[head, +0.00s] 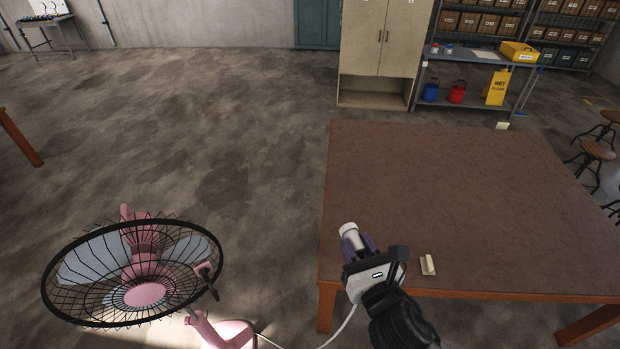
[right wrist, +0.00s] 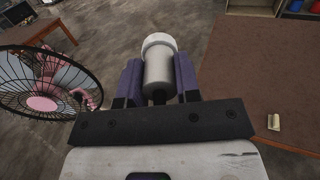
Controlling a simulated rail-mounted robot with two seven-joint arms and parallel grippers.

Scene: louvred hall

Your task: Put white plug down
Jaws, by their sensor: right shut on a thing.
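My right gripper (head: 358,244) is shut on the white plug (head: 350,232), a pale cylinder with a wider white end. In the right wrist view the plug (right wrist: 158,65) sits between the two purple fingers (right wrist: 158,83), its white end pointing away from my wrist. In the head view, the gripper overlaps the near left edge of the brown table (head: 450,200); its height above the table is hard to tell. A white cord (head: 340,328) runs from the pink fan (head: 145,270) towards my right gripper. Its join to the plug is hidden. My left gripper is out of view.
A small cream block (head: 428,265) lies near the table's front edge, and another pale piece (head: 502,126) is at its far edge. The fan, with its black wire cage, stands left of the table. Most of the tabletop is clear. Stools (head: 597,150) stand at right.

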